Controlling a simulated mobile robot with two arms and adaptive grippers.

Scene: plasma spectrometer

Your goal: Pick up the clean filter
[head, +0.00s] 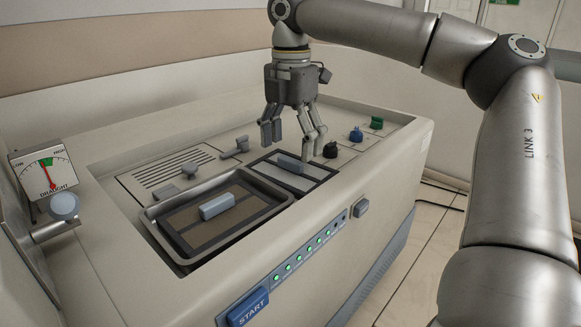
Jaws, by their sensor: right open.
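A pale filter panel (313,171) in a dark frame, with a grey bar handle (291,163), lies in the machine's top; its light face looks like the clean filter. A brown filter panel (243,210) with a pale grey handle (217,206) lies in a metal tray (166,247) to the left and nearer. My right gripper (291,146) points down just above the pale panel's handle, fingers apart, with nothing seen between them. I cannot tell whether a finger touches the panel. My left gripper is not in view.
A draught gauge (45,178) stands at the far left. Grey clamps (187,168) and dark, blue and green knobs (356,135) stick up around the openings. A blue START button (248,307) and several green lights are on the front. My right arm fills the right side.

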